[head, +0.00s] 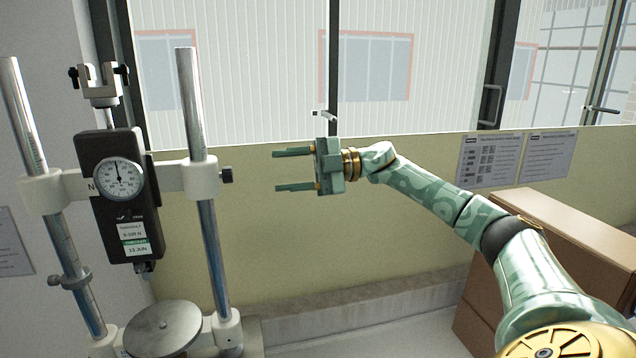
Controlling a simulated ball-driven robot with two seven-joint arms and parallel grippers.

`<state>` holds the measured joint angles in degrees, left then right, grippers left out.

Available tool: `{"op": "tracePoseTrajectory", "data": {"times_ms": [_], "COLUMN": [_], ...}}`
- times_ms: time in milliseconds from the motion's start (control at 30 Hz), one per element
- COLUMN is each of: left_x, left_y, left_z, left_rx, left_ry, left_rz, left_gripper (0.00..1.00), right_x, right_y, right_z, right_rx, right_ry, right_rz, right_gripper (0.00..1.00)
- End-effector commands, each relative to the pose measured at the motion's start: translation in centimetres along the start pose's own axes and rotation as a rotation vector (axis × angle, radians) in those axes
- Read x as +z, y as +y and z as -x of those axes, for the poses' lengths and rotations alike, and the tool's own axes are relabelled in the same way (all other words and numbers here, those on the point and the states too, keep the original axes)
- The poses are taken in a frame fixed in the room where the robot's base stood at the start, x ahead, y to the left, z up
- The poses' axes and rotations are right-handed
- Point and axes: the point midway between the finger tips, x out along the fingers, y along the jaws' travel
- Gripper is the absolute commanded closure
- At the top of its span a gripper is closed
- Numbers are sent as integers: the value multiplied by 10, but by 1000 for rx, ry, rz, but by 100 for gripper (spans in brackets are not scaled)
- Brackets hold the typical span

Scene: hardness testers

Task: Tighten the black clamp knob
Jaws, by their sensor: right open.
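A hardness tester stands at the left, with two steel columns and a black force gauge (122,205) with a round dial between them. A black clamp knob (227,176) sticks out to the right of the white collar (201,178) on the right column. My right gripper (275,170) is open and empty, at about the knob's height and to its right. Its two green fingers point left toward the knob, with a clear gap between. How far the knob is turned cannot be told. My left gripper is not in view.
A round metal plate (163,328) sits low between the columns. Small dark knobs (122,70) flank the top fixture. A brown box (560,245) stands at the right below my right arm. A low beige wall (300,240) and windows lie behind.

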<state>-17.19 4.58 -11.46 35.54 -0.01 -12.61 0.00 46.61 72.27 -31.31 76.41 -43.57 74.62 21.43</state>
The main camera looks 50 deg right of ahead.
Motion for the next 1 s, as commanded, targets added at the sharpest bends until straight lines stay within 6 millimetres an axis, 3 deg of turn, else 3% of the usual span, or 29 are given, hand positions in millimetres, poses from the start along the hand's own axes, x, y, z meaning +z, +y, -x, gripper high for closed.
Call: {"op": "tracePoseTrajectory", "data": {"times_ms": [100, 333, 1000], "left_x": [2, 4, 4], "left_y": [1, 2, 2], "left_z": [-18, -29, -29], "left_rx": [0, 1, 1], "left_ry": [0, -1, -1], "left_rz": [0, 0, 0], "left_gripper": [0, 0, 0], "right_x": [4, 1, 0], "right_y": [-4, 0, 1], "right_z": [31, 66, 72], "right_rx": [1, 2, 1], "right_ry": [-5, -2, 0], "right_rz": [0, 1, 0], "right_gripper": [51, 51, 51]}}
